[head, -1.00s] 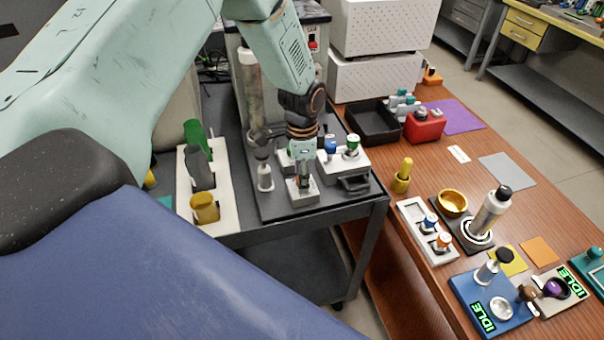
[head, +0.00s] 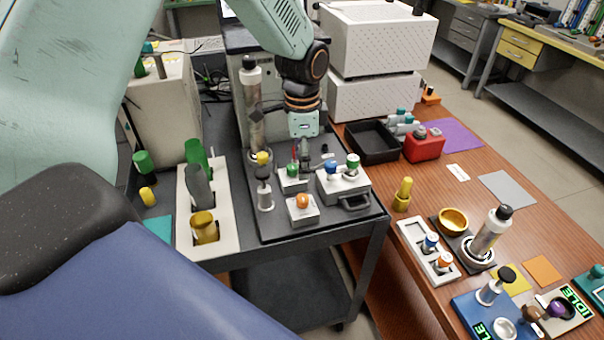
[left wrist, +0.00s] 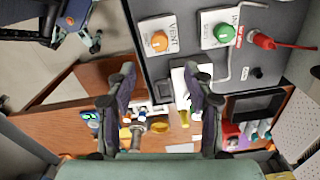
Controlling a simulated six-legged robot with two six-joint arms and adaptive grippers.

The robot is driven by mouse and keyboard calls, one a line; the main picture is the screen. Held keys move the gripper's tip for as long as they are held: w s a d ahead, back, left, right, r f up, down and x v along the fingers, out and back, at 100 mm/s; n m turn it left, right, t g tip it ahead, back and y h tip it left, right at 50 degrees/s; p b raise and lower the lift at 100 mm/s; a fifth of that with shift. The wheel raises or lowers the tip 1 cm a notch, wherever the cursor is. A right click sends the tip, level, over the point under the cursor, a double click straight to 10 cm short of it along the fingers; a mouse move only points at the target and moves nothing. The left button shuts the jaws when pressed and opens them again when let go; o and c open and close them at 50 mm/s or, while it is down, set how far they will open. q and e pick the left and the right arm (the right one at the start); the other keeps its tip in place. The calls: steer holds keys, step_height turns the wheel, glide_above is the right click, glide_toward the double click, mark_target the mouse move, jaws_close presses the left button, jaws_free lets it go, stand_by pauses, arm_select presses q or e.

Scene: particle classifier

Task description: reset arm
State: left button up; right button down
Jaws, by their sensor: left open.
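My left gripper (head: 306,146) hangs above the panel (head: 325,212) on the dark cart, pointing down. Its two dark fingers are spread in the left wrist view (left wrist: 160,72), with nothing held between them. An orange knob (head: 302,201) on a white block sits in front of and below the gripper; it also shows in the left wrist view (left wrist: 159,41), labelled VENT. A green knob (head: 293,170) stands on a small block close below the gripper. A blue knob (head: 331,169) and another green knob (head: 352,160) stand to its right. My right gripper is not seen.
A white rack (head: 228,236) with bottles stands left of the panel. A tall cylinder (head: 251,110) stands behind it. The wooden table (head: 410,275) at right holds a black tray (head: 372,145), a red container (head: 423,144) and a gold bowl (head: 453,221). White boxes (head: 375,50) stand behind.

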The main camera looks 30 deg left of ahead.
arm_select(q)
steer(key=shift+r, duration=0.45)
steer(key=s+d+f+n, duration=0.1)
steer(key=s+d+f, duration=0.1)
steer(key=s+f, duration=0.3)
steer(key=s+d+f+n, duration=0.2)
steer(key=d+f, duration=0.1)
steer(key=f, duration=0.3)
steer(key=s+d+f+n, duration=0.2)
steer(key=s+f+n, duration=0.25)
steer(key=s, duration=0.85)
steer(key=s+d+f+n, duration=0.1)
steer(key=s+f+n, duration=0.35)
steer(key=s, duration=0.85)
step_height(320, 180, down, 16)
steer(key=w+m+b, duration=0.1)
steer(key=b, duration=1.4)
steer(key=shift+m, duration=0.3)
steer(key=shift+d+r, duration=0.1)
